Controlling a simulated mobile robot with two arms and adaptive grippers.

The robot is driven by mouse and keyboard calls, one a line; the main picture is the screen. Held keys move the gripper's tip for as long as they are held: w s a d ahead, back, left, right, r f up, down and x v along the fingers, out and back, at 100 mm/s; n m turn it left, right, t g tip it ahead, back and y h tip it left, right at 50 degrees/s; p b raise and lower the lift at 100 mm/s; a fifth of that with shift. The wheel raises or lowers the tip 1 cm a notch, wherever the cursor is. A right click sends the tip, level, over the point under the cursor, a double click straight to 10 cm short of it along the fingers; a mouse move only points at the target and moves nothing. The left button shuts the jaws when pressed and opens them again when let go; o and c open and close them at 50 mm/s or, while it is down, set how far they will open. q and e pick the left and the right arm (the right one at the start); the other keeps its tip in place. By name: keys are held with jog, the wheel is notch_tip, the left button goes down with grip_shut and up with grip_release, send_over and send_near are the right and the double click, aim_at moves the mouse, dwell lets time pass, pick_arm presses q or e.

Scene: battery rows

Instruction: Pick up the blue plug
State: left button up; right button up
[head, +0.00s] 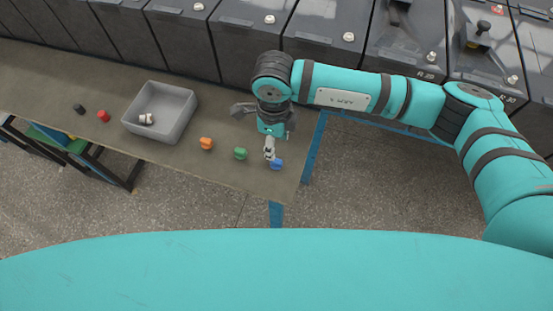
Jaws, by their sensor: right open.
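The blue plug (277,164) lies on the table near its right end, close to the front corner. My right gripper (269,153) points down just beside and above it, at its upper left in the head view. The gripper is open, with nothing seen between its fingers. I cannot tell whether a finger touches the plug. My left gripper is not in view.
A green plug (241,153) and an orange plug (206,143) lie to the left. A grey bin (178,128) holds a whitish plug (146,119). Red (103,116) and black (79,109) plugs lie further left. Battery rows (190,45) stand behind the table (230,178).

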aim_at(276, 161)
notch_tip(276, 161, down, 3)
jog(key=shift+f, duration=0.1)
jog(key=f, duration=0.1)
jog(key=f+p, duration=0.1)
jog(key=f, duration=0.1)
jog(key=f+p, duration=0.1)
jog(key=shift+s+d+f, duration=0.2)
jog(key=shift+s+f, duration=0.15)
jog(key=shift+s, duration=0.05)
jog(key=shift+f, duration=0.35)
jog(key=shift+c, duration=0.4)
jog(key=c, duration=0.6)
